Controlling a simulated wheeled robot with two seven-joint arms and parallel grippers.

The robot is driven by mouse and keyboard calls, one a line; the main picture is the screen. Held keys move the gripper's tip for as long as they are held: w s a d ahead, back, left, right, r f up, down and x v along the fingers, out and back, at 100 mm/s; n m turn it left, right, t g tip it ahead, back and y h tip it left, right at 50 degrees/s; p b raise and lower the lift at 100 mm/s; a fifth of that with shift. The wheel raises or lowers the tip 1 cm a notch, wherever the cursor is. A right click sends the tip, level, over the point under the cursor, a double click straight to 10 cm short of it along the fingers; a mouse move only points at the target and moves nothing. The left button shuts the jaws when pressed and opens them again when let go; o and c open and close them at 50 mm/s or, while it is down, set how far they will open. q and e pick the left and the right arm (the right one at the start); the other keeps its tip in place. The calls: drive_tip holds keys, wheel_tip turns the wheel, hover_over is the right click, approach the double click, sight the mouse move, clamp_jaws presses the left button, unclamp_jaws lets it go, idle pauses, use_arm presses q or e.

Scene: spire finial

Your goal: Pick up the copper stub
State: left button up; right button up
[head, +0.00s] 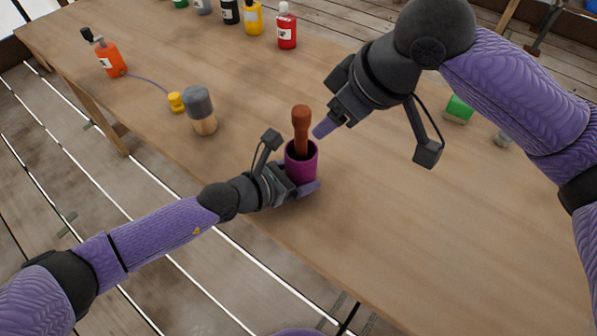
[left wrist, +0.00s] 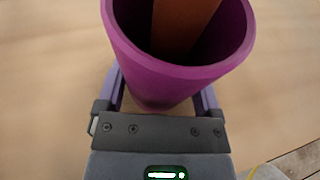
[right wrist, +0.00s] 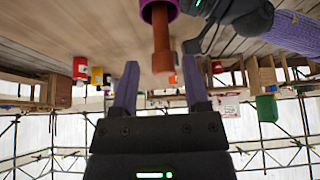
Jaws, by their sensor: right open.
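The copper stub (head: 301,130) is a brown-orange rod with a thicker top end. It stands in a purple cup (head: 301,163) and sticks out above the rim. In the left wrist view the stub (left wrist: 180,22) shows inside the cup (left wrist: 180,75). My left gripper (head: 303,188) has its fingers on both sides of the cup and is shut on it. My right gripper (head: 326,128) is open and empty, just right of the stub's top. In the right wrist view the stub (right wrist: 161,42) points down toward the gap between the fingers, apart from them.
A grey-capped wooden-bodied object (head: 200,110) stands left of the cup. Several bottles, including a red one (head: 287,27), line the far edge. A green block (head: 459,109) is at right. The table's (head: 400,230) near right part is clear.

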use_arm(q)
drive_tip(key=c, duration=0.4)
use_arm(e)
drive_tip(key=o, duration=0.3)
drive_tip(key=shift+w+a, duration=0.2)
drive_tip(key=shift+o, duration=0.2)
drive_tip(key=a+n+t, duration=0.1)
drive_tip(key=n, duration=0.1)
drive_tip(key=w+a+r+n+t+y, duration=0.1)
drive_tip(key=a+t, duration=0.1)
drive_tip(key=w+a+r+n+t+y, duration=0.1)
drive_tip(key=n, duration=0.1)
drive_tip(key=shift+a+n, duration=0.3)
drive_tip(key=shift+a, duration=0.1)
drive_tip(key=s+a+r+n+t+y, duration=0.4)
drive_tip(key=n+t, duration=0.5)
drive_tip(key=n, duration=0.7)
drive_tip(key=n+t+h, duration=0.1)
drive_tip(key=n+h, duration=0.4)
drive_tip(key=h, duration=0.3)
approach(300, 106)
drive_tip(key=w, duration=0.3)
drive_tip(key=w+a, duration=0.1)
drive_tip(key=w, duration=0.3)
drive_tip(key=w+f, duration=0.1)
drive_tip(key=w, duration=0.3)
drive_tip(key=shift+a, duration=0.3)
